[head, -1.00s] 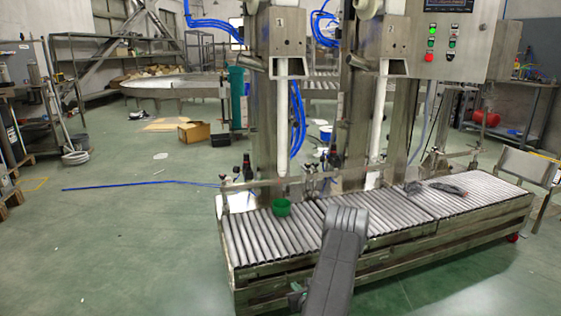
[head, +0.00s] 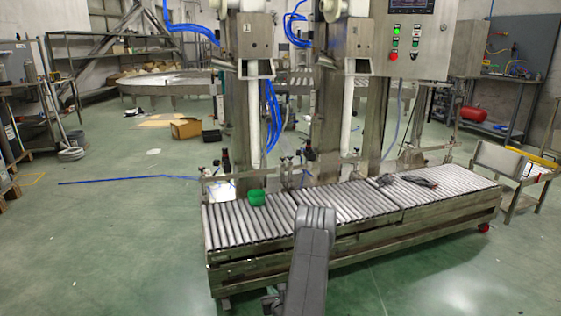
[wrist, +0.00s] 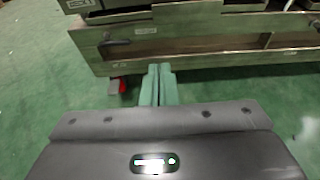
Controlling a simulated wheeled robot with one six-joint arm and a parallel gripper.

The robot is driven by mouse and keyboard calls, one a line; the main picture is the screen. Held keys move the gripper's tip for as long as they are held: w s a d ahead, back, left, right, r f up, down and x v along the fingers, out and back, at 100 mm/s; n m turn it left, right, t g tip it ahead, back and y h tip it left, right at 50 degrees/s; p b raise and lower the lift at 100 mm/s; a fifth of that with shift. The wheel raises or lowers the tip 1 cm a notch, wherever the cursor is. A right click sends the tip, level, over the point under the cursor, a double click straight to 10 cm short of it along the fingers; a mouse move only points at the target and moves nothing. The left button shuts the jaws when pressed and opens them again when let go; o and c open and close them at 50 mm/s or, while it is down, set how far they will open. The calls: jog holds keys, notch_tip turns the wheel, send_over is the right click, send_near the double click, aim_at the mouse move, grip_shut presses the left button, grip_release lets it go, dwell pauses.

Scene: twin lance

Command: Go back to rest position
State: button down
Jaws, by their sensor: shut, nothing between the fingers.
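My gripper (wrist: 158,88) shows in the wrist view with its two greenish fingers side by side, shut and empty. In the head view my arm rises from the bottom edge, and the gripper's fingers cannot be made out there.
Two steel filling columns stand behind the conveyor, with a control box (head: 408,45) at the upper right. Dark items (head: 418,182) lie on the rollers. The floor (head: 110,235) at the left is largely clear.

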jog(key=a+r+p+v, duration=0.1)
jog(key=p+v, duration=0.2)
jog(key=v, duration=0.9)
jog(key=shift+s+a+r+n+y, duration=0.2)
jog(key=shift+s+a+n+y, duration=0.05)
jog(key=shift+s+n+y, duration=0.15)
